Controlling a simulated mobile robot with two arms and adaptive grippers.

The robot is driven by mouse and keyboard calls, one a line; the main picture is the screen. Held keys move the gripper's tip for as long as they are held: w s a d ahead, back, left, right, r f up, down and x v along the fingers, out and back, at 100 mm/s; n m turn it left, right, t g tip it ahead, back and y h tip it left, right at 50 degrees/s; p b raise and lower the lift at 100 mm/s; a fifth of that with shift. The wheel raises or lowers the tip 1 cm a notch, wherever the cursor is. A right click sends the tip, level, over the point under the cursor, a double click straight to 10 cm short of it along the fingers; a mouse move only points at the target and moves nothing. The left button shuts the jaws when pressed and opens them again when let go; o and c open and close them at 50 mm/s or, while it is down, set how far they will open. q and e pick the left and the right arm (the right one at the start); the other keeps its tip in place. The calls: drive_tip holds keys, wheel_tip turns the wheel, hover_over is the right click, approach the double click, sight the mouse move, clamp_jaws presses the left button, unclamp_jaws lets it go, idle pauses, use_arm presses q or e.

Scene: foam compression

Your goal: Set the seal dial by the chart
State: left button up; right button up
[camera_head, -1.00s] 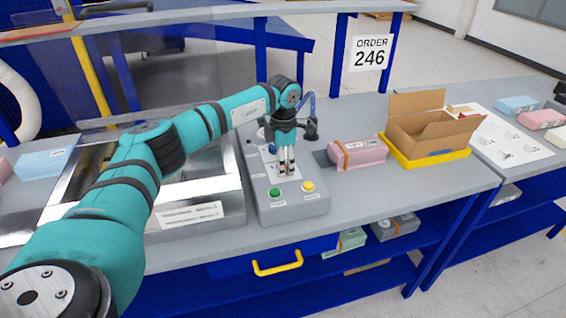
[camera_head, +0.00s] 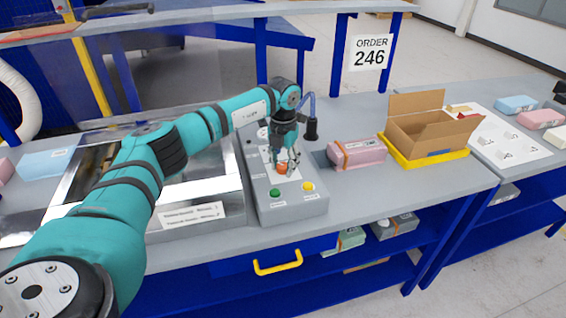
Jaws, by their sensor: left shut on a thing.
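A grey control box (camera_head: 306,203) stands on the bench, with a green button (camera_head: 275,193) and a yellow button (camera_head: 308,187) on its front part. An orange-red dial (camera_head: 282,169) sits on a white plate on top of the box. My left gripper (camera_head: 284,164) reaches down from above, its fingers around the dial and shut on it. The fingers partly hide the dial and plate, so I cannot read its setting. I cannot identify the chart with certainty. My right gripper is not in view.
Left of the box is a metal-framed chamber (camera_head: 235,214) with a white label. To the right are a pink foam pack (camera_head: 357,153), an open carton (camera_head: 421,134) in a yellow tray (camera_head: 428,161) and a white sheet (camera_head: 530,153). A sign reading ORDER 246 (camera_head: 369,53) hangs behind.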

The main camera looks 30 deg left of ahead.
sight(283, 165)
use_arm(q)
drive_tip(key=shift+r+n, duration=0.1)
drive_tip(key=shift+n, duration=0.4)
drive_tip(key=o, duration=1.1)
drive_tip(key=shift+o, duration=0.2)
wheel_tip(283, 165, up, 12)
